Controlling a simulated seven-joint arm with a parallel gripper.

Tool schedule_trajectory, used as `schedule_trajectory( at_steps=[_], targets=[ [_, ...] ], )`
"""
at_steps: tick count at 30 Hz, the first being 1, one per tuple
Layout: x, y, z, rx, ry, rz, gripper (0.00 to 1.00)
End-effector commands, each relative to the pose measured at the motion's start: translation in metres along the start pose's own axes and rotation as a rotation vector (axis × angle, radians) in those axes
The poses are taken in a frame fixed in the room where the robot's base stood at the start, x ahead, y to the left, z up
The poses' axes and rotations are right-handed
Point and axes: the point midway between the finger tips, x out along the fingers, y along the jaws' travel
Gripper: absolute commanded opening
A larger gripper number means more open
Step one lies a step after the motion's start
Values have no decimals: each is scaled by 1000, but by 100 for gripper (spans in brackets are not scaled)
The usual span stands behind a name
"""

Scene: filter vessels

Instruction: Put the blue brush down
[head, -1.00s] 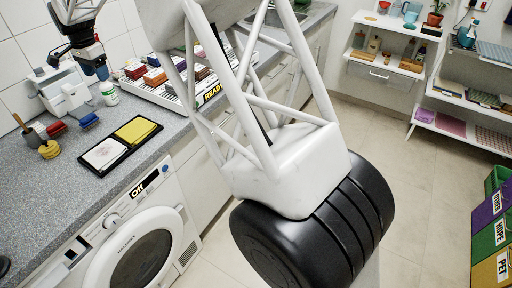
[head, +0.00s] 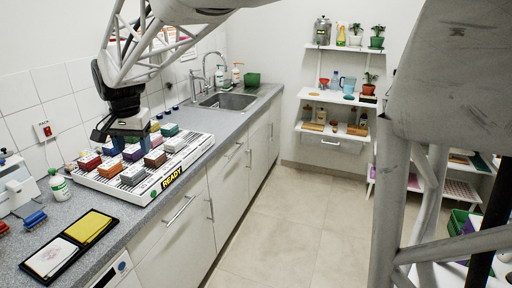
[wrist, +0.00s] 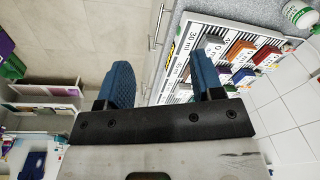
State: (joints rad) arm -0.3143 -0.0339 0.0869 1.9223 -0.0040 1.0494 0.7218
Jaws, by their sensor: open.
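A blue brush (head: 35,219) rests on the grey counter at the lower left in the head view, beside a red brush (head: 4,227) cut by the picture edge. My gripper (head: 134,141) is above the white rack of coloured blocks, well to the right of the blue brush. In the wrist view my gripper (wrist: 162,84) shows two blue fingers wide apart with nothing between them. The blue brush does not show in the wrist view.
The white rack (head: 146,191) has a READY sign and several coloured blocks. A black tray (head: 60,259) with white and yellow pads lies near the counter's front edge. A green-and-white bottle (head: 60,186) and a white device (head: 14,188) stand nearby. A sink (head: 228,102) is farther back.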

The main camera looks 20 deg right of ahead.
Motion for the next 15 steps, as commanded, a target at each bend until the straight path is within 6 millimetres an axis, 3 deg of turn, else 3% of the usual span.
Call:
schedule_trajectory(
  at_steps=[3, 15],
  targets=[
    [-9, 38, 14, -30, 13, -5, 61],
    [-16, 149, 72, -144, 48, -9, 61]
  ],
)
